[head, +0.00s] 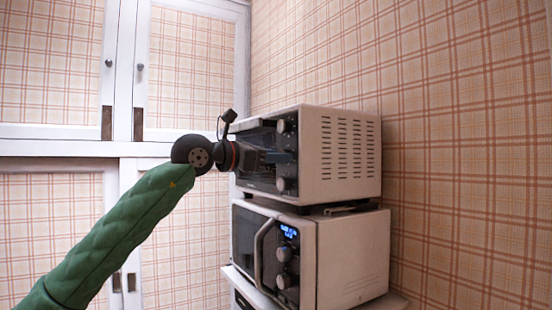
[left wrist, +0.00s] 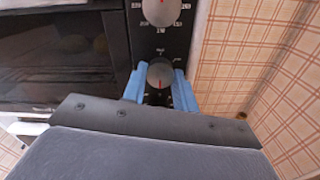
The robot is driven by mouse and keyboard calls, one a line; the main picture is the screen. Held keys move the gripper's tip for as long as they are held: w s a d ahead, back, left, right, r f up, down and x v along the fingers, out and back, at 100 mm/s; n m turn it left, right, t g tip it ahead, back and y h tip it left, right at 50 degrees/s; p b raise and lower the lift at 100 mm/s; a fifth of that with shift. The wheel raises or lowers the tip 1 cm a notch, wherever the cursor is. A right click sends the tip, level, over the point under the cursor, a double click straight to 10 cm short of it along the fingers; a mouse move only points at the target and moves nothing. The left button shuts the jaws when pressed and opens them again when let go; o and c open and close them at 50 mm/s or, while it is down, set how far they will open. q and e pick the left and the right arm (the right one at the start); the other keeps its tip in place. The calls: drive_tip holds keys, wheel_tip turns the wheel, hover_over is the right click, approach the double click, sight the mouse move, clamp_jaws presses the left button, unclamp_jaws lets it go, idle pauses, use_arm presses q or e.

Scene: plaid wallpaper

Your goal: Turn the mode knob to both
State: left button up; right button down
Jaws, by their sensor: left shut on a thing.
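A white toaster oven (head: 335,155) has a dark front with a column of round grey knobs. In the left wrist view, the blue fingers of my left gripper (left wrist: 159,88) are on both sides of one knob (left wrist: 160,74), shut on it. My right gripper is out of view.
A numbered knob (left wrist: 162,10) is just above the held one in the left wrist view. A white microwave (head: 345,258) with a lit blue display stands under the oven. White cabinets (head: 125,70) are behind, and the plaid wall (head: 460,150) is at right.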

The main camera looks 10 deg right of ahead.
use_arm(q)
drive_tip(key=shift+f, duration=0.15)
drive_tip(key=o, duration=1)
drive_tip(key=shift+c, duration=0.2)
drive_tip(key=b+v, duration=0.1)
drive_tip(key=v, duration=0.6)
drive_tip(key=shift+a, duration=0.35)
